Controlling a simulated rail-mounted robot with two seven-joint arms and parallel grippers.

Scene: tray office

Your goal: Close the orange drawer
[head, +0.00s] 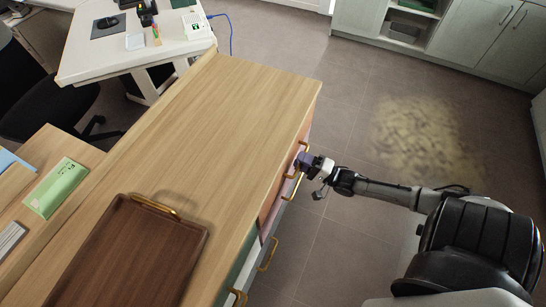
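A wooden cabinet (215,115) with a light oak top runs diagonally through the head view. Its right side carries drawer fronts seen steeply from above. An orange-tinted drawer front (271,203) shows along that side, with brass handles beside it. From this angle I cannot tell clearly how far it stands out. My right gripper (306,163) is at the cabinet's drawer side, close to the brass handles (293,189). Its fingertips are small and partly merged with the handles, so their opening and any contact are unclear. My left gripper is not in view.
A brown tray (130,255) with a brass handle lies on the cabinet top. Other fronts, one green (238,266), continue toward the near end. A white desk (130,48) stands at the back left. The tiled floor (330,235) right of the cabinet is free.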

